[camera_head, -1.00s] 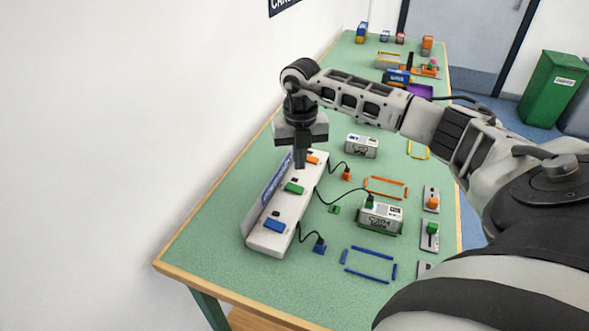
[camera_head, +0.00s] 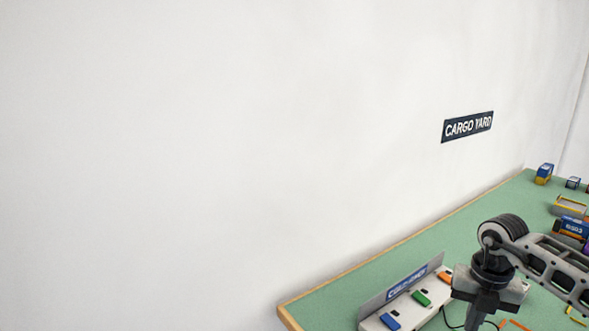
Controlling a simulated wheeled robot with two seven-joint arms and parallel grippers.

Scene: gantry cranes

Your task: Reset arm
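My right arm comes in from the right edge, and its gripper (camera_head: 481,315) points down at the bottom right, just right of the white switch panel. The fingertips are at or past the bottom edge of the picture, so I cannot see whether they are open or shut. My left gripper is not in view.
A green table (camera_head: 370,270) with a wooden edge stands at the lower right. On it is a white panel (camera_head: 372,322) with blue (camera_head: 389,321), green (camera_head: 421,298) and orange (camera_head: 446,278) blocks. A "CARGO YARD" sign (camera_head: 467,127) hangs on the white wall.

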